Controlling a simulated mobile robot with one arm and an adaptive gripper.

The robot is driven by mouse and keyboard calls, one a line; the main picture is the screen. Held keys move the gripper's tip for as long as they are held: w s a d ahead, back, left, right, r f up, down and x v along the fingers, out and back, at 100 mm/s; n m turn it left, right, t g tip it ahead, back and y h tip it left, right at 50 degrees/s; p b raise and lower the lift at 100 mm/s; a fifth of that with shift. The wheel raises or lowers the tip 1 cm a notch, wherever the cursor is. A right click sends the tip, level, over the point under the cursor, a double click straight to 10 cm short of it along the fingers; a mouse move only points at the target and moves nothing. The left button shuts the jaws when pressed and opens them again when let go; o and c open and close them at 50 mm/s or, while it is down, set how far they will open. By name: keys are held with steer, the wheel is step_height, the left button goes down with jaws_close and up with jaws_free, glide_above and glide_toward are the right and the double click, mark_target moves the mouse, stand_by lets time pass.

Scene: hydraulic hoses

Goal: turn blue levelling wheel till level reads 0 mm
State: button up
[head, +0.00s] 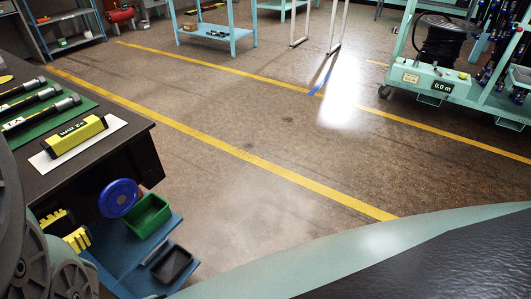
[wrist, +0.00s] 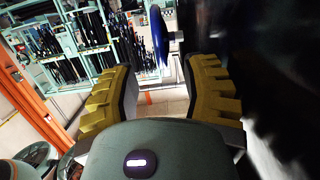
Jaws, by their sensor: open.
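The blue levelling wheel (head: 118,197) stands at the side of the dark workbench, left of the green bin, in the head view. In the wrist view the wheel (wrist: 160,38) shows nearly edge-on, ahead of and between my fingers. My gripper (head: 68,232) is left of and a little below the wheel in the head view, apart from it. Its yellow ribbed fingers are spread and empty in the wrist view (wrist: 160,97). The yellow level (head: 76,136) lies on a white sheet on the bench. Its display seems to read 2 mm; the sign is unclear.
Hose pieces (head: 36,107) lie on a green mat on the bench (head: 140,150). A green bin (head: 147,216) and a black tray (head: 172,264) sit on blue shelves beside the wheel. A dark surface (wrist: 275,70) fills the wrist view's right side. The floor beyond is open.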

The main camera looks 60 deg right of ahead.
steer(key=shift+a+r, duration=0.2)
steer(key=shift+a, duration=0.55)
steer(key=shift+o, duration=0.3)
